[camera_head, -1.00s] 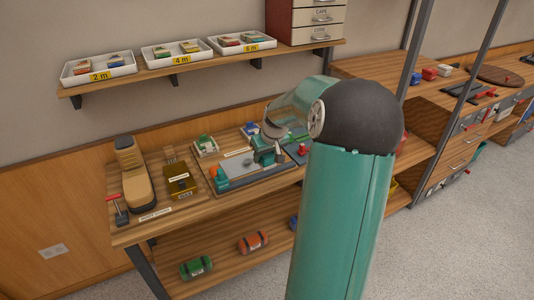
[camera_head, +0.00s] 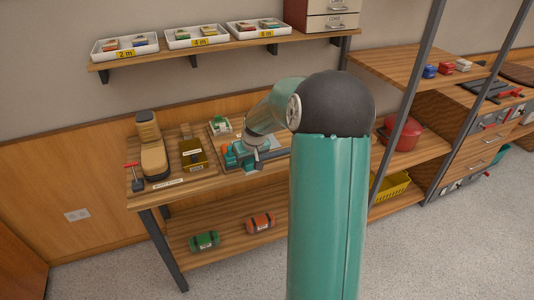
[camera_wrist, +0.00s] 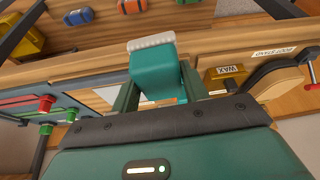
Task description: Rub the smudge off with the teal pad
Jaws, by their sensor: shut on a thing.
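My gripper (camera_wrist: 157,92) is shut on a teal pad (camera_wrist: 152,68) with a pale, ridged edge, which juts out between the fingers in the wrist view. In the head view, my gripper (camera_head: 238,156) is low over the left part of a work mat on the bench, just right of the box labelled WAX. The pad is hard to tell from the gripper there. Part of a pale plate (camera_wrist: 108,95) shows beside the pad in the wrist view. I cannot make out the smudge. Whether the pad touches the surface is unclear.
The WAX box (camera_head: 193,153) and a tan boot on a stand (camera_head: 151,148) are close on the left. Red and green knobbed fittings (camera_wrist: 46,103) are near the pad. Trays (camera_head: 125,46) sit on the wall shelf above.

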